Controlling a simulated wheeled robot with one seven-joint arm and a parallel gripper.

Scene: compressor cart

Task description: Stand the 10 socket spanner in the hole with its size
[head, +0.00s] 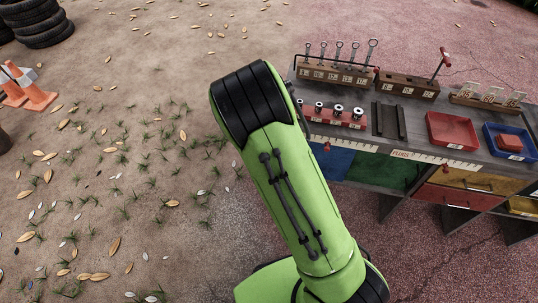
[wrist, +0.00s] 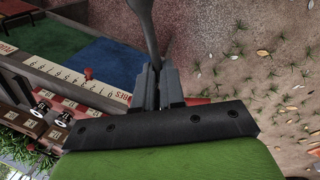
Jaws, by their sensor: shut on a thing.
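My gripper (wrist: 158,78) is shut on a grey metal shaft, which I take to be the socket spanner (wrist: 146,25). The shaft runs up out of the top of the wrist view. Small red bits show beside the jaws, but I cannot tell whether they belong to it. In the head view my arm hides the gripper and the held spanner. A brown block (head: 408,88) with pale size labels stands at the back of the bench. A red-tipped T-handled spanner (head: 442,63) stands upright at its right end. The label numbers are too small to read.
The grey bench (head: 393,150) holds a rack of ring-ended spanners (head: 336,72), a red socket rack (head: 336,117), dark rails (head: 390,120), a red tray (head: 452,131) and a blue tray (head: 511,141). A red knob (head: 326,147) juts from its front edge. Ground left of it is open.

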